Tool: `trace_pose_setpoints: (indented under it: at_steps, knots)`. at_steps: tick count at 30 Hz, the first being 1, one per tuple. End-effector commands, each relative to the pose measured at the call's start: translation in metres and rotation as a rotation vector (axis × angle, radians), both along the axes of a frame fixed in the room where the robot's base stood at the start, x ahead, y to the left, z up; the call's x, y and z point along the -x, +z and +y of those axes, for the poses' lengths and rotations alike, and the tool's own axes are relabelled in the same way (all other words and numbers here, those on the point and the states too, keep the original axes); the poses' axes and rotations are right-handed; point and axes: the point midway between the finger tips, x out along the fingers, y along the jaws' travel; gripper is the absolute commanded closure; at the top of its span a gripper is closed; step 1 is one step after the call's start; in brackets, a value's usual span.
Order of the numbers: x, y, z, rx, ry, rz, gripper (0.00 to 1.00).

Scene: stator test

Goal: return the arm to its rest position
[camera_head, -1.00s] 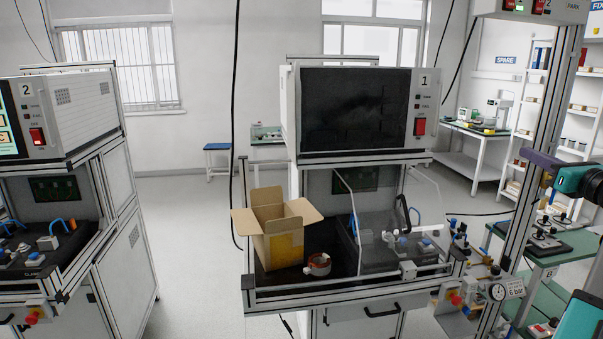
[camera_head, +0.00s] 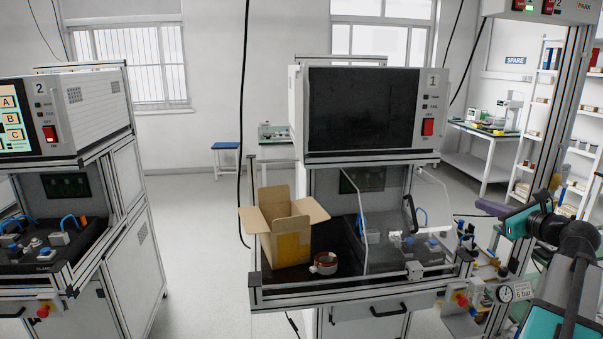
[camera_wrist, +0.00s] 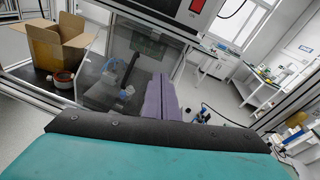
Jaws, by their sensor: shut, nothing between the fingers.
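My arm shows at the right of the head view, bent, with a teal and black wrist. My gripper (camera_head: 482,205) has purple fingers pointing left, in front of the right side of station 1. In the wrist view the purple fingers of my gripper (camera_wrist: 158,80) lie together, shut and empty. They appear in front of the station's clear guard, with no visible contact.
Station 1 (camera_head: 428,172) carries an open cardboard box (camera_head: 292,248) and a copper-coloured ring part (camera_head: 324,264) on its black deck. Station 2 (camera_head: 98,105) stands left. An aluminium post (camera_head: 552,120) rises close by my arm. Open floor lies between the stations.

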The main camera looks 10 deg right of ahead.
Motion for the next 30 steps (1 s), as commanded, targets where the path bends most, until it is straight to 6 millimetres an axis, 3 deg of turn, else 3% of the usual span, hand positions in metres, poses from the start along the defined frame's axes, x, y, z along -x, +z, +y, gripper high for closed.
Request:
trace_pose_setpoints:
  at_steps: [1,6,15,23,30]
  knots:
    - [-0.011,-0.025,0.012,0.023,0.028,0.033,1.00]
    - [-0.039,-0.096,0.048,0.123,0.117,0.137,1.00]
    - [-0.068,-0.218,0.124,0.306,0.315,0.299,1.00]
    - [-0.073,-0.318,0.197,0.472,0.529,0.416,1.00]
    - [-0.058,-0.404,0.266,0.626,0.756,0.499,1.00]
